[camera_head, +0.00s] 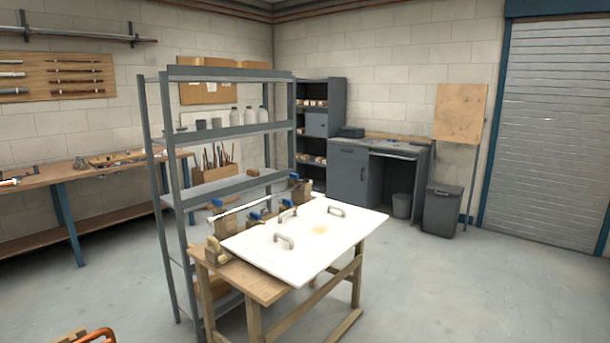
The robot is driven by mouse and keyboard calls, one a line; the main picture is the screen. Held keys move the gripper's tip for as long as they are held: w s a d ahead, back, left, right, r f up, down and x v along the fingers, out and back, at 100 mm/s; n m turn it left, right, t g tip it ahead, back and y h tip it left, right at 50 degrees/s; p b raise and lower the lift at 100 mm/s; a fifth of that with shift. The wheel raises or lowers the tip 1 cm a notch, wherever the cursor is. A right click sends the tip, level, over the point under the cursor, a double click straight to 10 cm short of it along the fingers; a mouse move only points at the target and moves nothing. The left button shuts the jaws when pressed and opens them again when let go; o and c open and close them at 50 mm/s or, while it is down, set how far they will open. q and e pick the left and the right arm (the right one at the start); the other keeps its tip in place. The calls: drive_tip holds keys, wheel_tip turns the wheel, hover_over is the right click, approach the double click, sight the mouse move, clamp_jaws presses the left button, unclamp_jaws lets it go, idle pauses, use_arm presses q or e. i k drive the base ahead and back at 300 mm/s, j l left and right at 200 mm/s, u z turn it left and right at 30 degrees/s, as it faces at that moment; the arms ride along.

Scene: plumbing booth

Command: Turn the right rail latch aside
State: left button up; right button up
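A wooden work table (262,288) stands in the middle, in front of a grey shelf unit. A thin white rail or pipe (250,204) runs along its back edge, between wooden blocks with blue parts. A blue part (294,176) sits on top of the tall wooden block (301,191) at the right end; it may be the right rail latch, but its position is too small to read. Another blue part (217,202) is near the left end, and small blue parts (255,215) sit between. Neither of my grippers is in view.
A white panel (330,234) with three grey handles lies over the table and overhangs its right side. The grey shelf unit (231,131) stands close behind. An orange curved thing (97,335) shows at bottom left. The floor (450,290) at right is clear.

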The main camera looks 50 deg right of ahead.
sight(292, 177)
drive_tip(key=i+l+z, duration=0.25)
drive_tip(key=z, duration=0.2)
drive_tip(key=i+l+z, duration=0.6)
drive_tip(key=z, duration=0.25)
